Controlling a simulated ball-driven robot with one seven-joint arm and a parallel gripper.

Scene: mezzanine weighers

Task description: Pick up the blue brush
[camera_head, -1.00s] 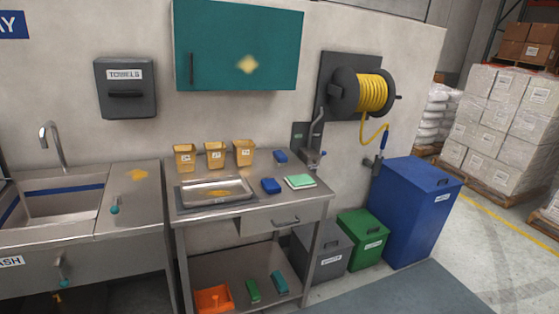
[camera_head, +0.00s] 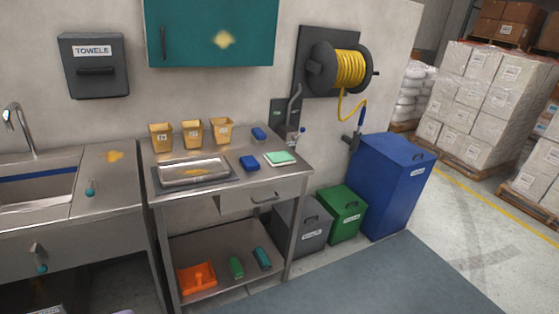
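A blue block-shaped item (camera_head: 249,163) lies on the steel table (camera_head: 222,189), to the right of a shallow metal tray (camera_head: 195,172). A second, smaller blue item (camera_head: 259,133) lies farther back near the wall. On the lower shelf, a teal-blue brush-like item (camera_head: 262,258) lies to the right of a green brush-like item (camera_head: 236,267). I cannot tell for sure which of these is the blue brush; bristles are too small to make out. My gripper is not in view.
An orange dustpan (camera_head: 197,278) lies on the lower shelf. Yellow cups (camera_head: 192,133) and a green sponge or cloth (camera_head: 280,158) are on the table. Grey (camera_head: 303,227), green (camera_head: 347,215) and blue (camera_head: 395,185) bins stand to the right. The floor (camera_head: 330,285) in front is clear.

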